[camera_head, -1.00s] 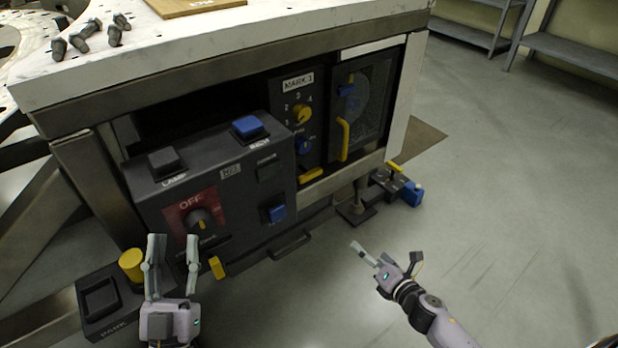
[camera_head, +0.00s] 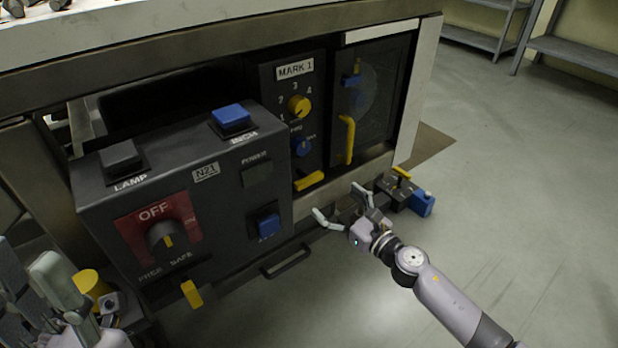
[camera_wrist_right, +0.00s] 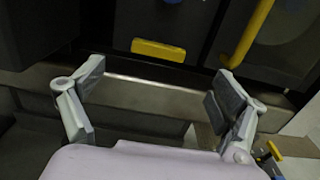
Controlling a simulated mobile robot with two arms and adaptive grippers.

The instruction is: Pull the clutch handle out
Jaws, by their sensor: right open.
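No label in view reads clutch, so I cannot tell which handle is the clutch handle. A short yellow handle (camera_head: 309,181) sits low on the MARK 1 panel (camera_head: 268,110). An upright yellow handle (camera_head: 347,139) is on the dark panel to its right. My right gripper (camera_head: 340,203) is open and empty, in front of and below both handles. In the right wrist view the short yellow handle (camera_wrist_right: 158,50) lies beyond the spread fingers (camera_wrist_right: 158,88), apart from them. The upright yellow handle (camera_wrist_right: 247,34) is at upper right. My left gripper (camera_head: 38,290) is partly cut off at lower left.
The N21 control box (camera_head: 185,260) has a LAMP button, a blue button (camera_head: 231,117) and an OFF knob (camera_head: 166,239). A small yellow lever (camera_head: 192,293) juts below it. A black bar handle (camera_head: 287,262) is near the floor. A blue-ended device (camera_head: 422,203) lies behind my right gripper. Floor at right is clear.

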